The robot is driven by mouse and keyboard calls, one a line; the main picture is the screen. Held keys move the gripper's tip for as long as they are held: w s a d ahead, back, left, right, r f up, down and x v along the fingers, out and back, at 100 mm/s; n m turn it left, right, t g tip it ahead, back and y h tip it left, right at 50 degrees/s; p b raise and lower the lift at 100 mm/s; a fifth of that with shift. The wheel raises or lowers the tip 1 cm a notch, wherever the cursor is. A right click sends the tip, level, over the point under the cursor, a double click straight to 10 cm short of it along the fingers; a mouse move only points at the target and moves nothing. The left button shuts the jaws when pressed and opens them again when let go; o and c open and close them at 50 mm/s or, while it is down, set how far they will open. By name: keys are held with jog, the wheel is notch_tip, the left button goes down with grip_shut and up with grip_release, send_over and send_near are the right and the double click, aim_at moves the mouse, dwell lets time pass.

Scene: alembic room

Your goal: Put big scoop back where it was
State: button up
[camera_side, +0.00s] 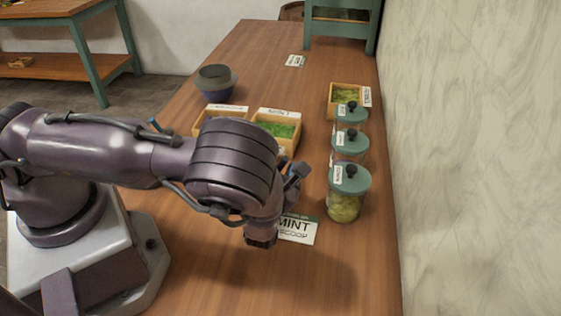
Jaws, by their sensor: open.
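My gripper (294,180) is at the end of my arm, above the table near the front jar, and mostly hidden behind my wrist. It is open, and I see nothing held in it. A card (298,231) reading "MINT" and "SCOOP" lies on the table just below and right of my wrist, its left part covered by my arm. I cannot make out the big scoop; my arm hides part of the table. A small blue tip (155,125) shows behind my arm, and I cannot tell what it belongs to.
Several lidded jars, the nearest with green contents (344,206), stand in a row along the right edge. Labelled wooden boxes, one with green leaves (277,130), stand behind my wrist. A dark bowl (215,85) is farther back. The wooden table (345,285) is clear in front.

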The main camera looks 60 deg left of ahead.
jog(key=v, duration=1)
jog(key=shift+s, duration=0.1)
jog(key=s+a+r+n+g+h, duration=0.2)
jog(key=s+r+n+h, duration=0.2)
jog(key=r+n, duration=0.6)
jog(key=s+a+r+n+g+h, duration=0.2)
jog(key=s+a+r+n+h, duration=0.1)
jog(key=r+n, duration=0.7)
jog(key=s+a+r+n+g+h, duration=0.3)
jog(key=s+r+n+h, duration=0.2)
jog(key=r+n, duration=0.5)
jog(key=shift+a+n+h, duration=0.2)
jog(key=shift+n+h, duration=0.2)
jog(key=shift+n, duration=0.5)
